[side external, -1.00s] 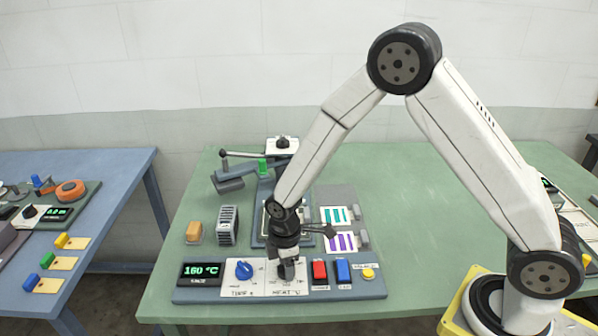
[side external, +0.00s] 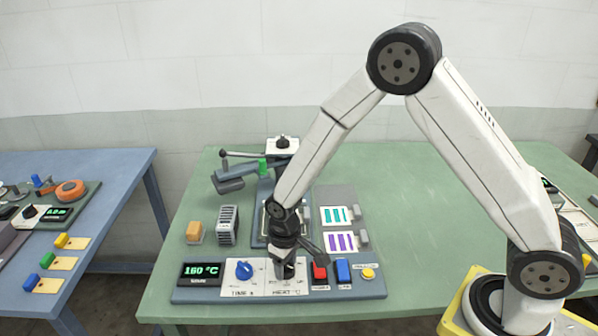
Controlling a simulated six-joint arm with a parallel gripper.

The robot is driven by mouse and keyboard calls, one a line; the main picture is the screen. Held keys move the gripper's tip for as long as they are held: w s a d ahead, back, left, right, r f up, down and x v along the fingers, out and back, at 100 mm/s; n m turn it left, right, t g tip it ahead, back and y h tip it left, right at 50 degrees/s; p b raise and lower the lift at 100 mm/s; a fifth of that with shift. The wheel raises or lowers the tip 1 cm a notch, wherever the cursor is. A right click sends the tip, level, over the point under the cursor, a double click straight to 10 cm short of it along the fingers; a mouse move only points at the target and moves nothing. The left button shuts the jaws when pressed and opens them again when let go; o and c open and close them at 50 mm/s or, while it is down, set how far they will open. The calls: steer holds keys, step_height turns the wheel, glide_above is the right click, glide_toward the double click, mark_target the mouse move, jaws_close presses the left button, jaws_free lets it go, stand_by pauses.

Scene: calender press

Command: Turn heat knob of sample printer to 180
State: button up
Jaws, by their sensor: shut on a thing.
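The sample printer's control panel (side external: 215,294) lies along the front edge of the green table. My gripper (side external: 285,271) points down over the plate marked HEAT °C (side external: 287,290) and is shut on the heat knob, which the fingers mostly hide. The knob's pointer cannot be made out. The display (side external: 201,273) at the panel's left end reads 160 °C in green. A blue knob (side external: 244,270) marked TIME stands just left of my gripper.
A red switch (side external: 320,272), a blue switch (side external: 343,271) and a yellow button (side external: 368,273) sit close to the right of my gripper. The press (side external: 231,180) with its lever stands behind. The green table (side external: 420,200) is clear to the right.

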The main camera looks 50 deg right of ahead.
mark_target(287, 265)
steer(key=shift+w+m, duration=0.1)
steer(key=shift+m, duration=0.4)
steer(key=o, duration=1.3)
steer(key=shift+r, duration=0.15)
steer(key=shift+r, duration=3.8)
